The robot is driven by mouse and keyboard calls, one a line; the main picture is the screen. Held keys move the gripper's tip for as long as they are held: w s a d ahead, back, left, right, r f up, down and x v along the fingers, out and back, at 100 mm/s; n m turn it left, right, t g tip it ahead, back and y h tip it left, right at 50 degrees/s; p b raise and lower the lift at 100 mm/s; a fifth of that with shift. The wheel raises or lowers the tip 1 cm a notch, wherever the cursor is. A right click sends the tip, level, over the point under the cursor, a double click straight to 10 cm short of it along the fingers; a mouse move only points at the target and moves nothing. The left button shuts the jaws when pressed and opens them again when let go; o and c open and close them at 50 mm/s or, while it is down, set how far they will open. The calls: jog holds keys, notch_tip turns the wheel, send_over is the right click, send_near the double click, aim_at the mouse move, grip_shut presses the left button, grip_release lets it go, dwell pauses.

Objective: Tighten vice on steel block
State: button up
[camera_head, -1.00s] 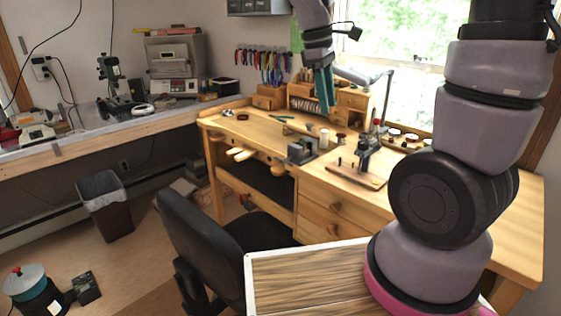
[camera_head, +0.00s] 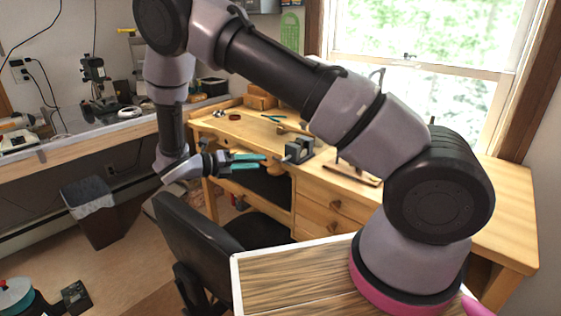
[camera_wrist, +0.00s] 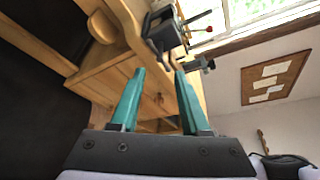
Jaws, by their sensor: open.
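The small grey vice (camera_head: 301,149) is mounted at the front edge of the wooden bench, with its screw end facing left toward my gripper. In the wrist view the vice (camera_wrist: 163,30) appears dark at the upper middle, beyond the fingertips. I cannot make out the steel block separately from the vice in either view. My gripper (camera_head: 262,161) has teal fingers, points right, and is a short way left of the vice. In the wrist view my gripper (camera_wrist: 160,73) is open with nothing between its fingers.
The wooden bench (camera_head: 335,209) has drawers below and a few tools on top. A black chair (camera_head: 205,240) stands in front of it, below my arm. A bin (camera_head: 98,215) stands at the left. A window is behind the bench.

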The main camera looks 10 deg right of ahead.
aim_at(283, 160)
jog(key=x, duration=1)
jog(key=shift+w+d+f, duration=0.1)
jog(key=shift+d+f, duration=0.05)
jog(key=shift+d, duration=0.1)
